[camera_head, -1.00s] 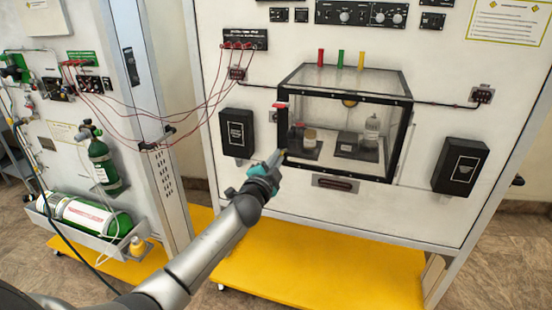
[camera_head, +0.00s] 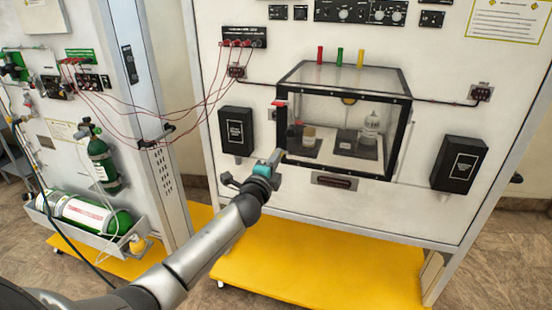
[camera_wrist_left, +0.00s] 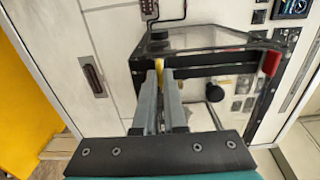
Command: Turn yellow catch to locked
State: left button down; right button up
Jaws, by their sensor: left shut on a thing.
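The clear box (camera_head: 345,110) with a black frame is mounted on the white panel. The yellow catch (camera_wrist_left: 159,63) shows in the left wrist view at the box's frame, between the tips of my left gripper's fingers. My left gripper (camera_wrist_left: 160,72) is shut on it there. In the head view my left gripper (camera_head: 276,157) is at the box's lower left corner and hides the catch. Whether the catch is turned to locked cannot be told. My right gripper is not in view.
A red catch (camera_head: 280,103) sits higher on the box's left edge. Black boxes flank it at left (camera_head: 237,131) and right (camera_head: 459,164). Thin red hoses hang at upper left. A yellow base (camera_head: 310,275) juts out below.

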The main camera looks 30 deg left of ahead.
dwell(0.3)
pick_arm(q)
jog(key=c, duration=1)
grip_release()
jog(key=shift+s, duration=0.1)
jog(key=v, duration=1.5)
jog(key=shift+s+a, duration=0.1)
jog(key=shift+f, duration=0.1)
